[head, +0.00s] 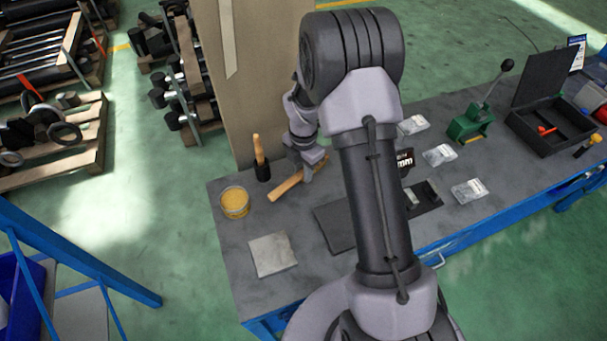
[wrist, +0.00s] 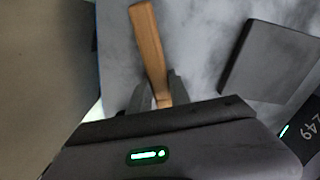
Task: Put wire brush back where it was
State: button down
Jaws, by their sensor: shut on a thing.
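The wire brush (head: 284,187) shows as a light wooden handle at the far left part of the grey workbench (head: 230,275). My gripper (head: 303,174) is shut on it, at or just above the bench top; I cannot tell whether the brush touches the surface. In the wrist view the wooden handle (wrist: 149,45) sticks out from between the two dark fingers (wrist: 158,95). The bristle end is hidden behind my gripper and arm.
A wooden-handled tool in a black base (head: 261,160) stands beside the brush. A yellow tin (head: 234,202) and a grey square plate (head: 272,255) lie nearer. A dark mat (head: 335,228), small bags (head: 439,155), a green lever press (head: 470,124) and an open black case (head: 545,128) are rightward.

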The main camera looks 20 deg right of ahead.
jog(key=shift+f, duration=0.35)
jog(key=shift+f, duration=0.15)
jog(key=c, duration=1.2)
grip_release()
